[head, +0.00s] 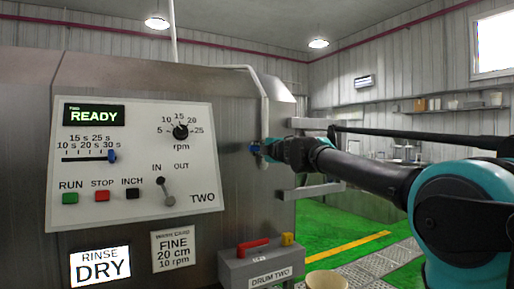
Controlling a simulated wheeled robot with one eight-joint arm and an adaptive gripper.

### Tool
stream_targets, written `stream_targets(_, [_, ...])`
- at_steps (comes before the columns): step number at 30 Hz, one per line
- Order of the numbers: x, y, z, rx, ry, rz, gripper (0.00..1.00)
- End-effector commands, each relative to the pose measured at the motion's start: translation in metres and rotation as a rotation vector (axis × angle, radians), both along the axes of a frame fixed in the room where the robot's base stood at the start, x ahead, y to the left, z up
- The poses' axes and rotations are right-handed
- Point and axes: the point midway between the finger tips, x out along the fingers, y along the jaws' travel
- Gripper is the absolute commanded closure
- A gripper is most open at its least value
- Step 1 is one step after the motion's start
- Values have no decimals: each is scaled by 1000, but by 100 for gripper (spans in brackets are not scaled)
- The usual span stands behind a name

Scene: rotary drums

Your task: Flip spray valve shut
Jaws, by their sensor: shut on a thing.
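The spray valve shows as a small blue lever (254,148) at the lower end of a pale pipe (264,105), on the right edge of the steel drum housing. My gripper (264,151) reaches in from the right and is closed at the blue lever. The fingertips are small and dark here, and they hide part of the valve. The exact angle of the lever cannot be told.
A control panel (130,165) marked TWO is left of my gripper, with a dial, slider, buttons and an IN/OUT lever. A grey box (262,268) labelled DRUM TWO, with a red handle, stands below. Metal brackets (312,191) stick out near my arm.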

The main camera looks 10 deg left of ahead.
Motion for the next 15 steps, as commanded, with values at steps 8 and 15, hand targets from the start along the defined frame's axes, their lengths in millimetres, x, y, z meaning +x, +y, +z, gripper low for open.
stream_targets(8, [0,0,-5,-57,-39,0,100])
stream_targets(15, [0,0,-5,-56,-38,0,72])
